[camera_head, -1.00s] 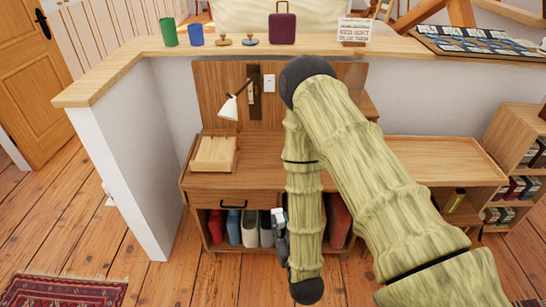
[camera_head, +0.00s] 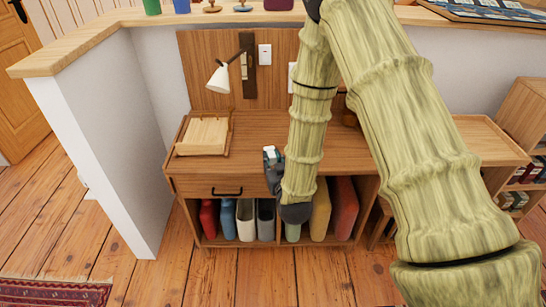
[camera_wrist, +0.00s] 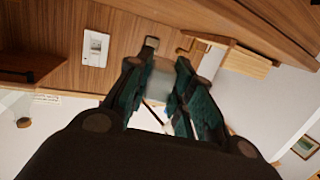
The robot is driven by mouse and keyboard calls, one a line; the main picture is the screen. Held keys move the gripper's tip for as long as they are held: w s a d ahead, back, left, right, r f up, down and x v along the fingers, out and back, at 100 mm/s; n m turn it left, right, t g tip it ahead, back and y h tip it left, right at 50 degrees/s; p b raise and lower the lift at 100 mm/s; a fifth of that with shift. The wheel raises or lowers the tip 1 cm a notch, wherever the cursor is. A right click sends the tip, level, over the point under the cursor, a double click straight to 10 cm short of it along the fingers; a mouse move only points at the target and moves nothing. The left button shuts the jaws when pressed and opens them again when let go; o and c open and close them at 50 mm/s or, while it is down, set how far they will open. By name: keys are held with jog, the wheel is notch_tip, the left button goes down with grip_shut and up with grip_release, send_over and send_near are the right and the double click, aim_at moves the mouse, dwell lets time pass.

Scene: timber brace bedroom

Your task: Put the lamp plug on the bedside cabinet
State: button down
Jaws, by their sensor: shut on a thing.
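The bedside cabinet (camera_head: 262,153) is wooden, with a drawer, a black handle and an open shelf below. My gripper (camera_head: 272,160) is by the cabinet's front top edge, right of the handle. It is partly hidden by my arm; I cannot tell its exact height above the top. In the wrist view my gripper (camera_wrist: 160,85) is shut on a small pale grey piece (camera_wrist: 161,80), seemingly the lamp plug; its prongs and cord are not clear. The lamp (camera_head: 220,78), with a white shade, is on the wooden back panel.
A wooden tray (camera_head: 203,136) occupies the left of the cabinet top. The top's middle looks clear; my arm hides part of its right. Several books (camera_head: 321,210) stand on the shelf. A white wall plate (camera_head: 265,55) is on the back panel. A half wall (camera_head: 100,150) stands left.

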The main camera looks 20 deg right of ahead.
aim_at(273, 150)
jog(key=w+b, duration=0.1)
jog(key=w+d+b, duration=0.1)
jog(key=w+b, duration=0.2)
jog(key=b, duration=0.1)
jog(key=shift+w+d+r, duration=0.2)
jog(key=shift+r, duration=0.1)
jog(key=shift+w+d+r+b, duration=0.25)
jog(key=shift+w+r+b, duration=0.35)
jog(key=shift+b, duration=0.45)
jog(key=shift+f+b, duration=1.9)
jog(key=shift+f, duration=0.85)
jog(key=c, duration=1.2)
grip_release()
jog(key=shift+o, duration=0.2)
jog(key=s+r, duration=0.1)
jog(key=s, duration=1.1)
jog(key=shift+a+r, duration=0.3)
jog(key=shift+r, duration=0.1)
jog(key=shift+w, duration=0.1)
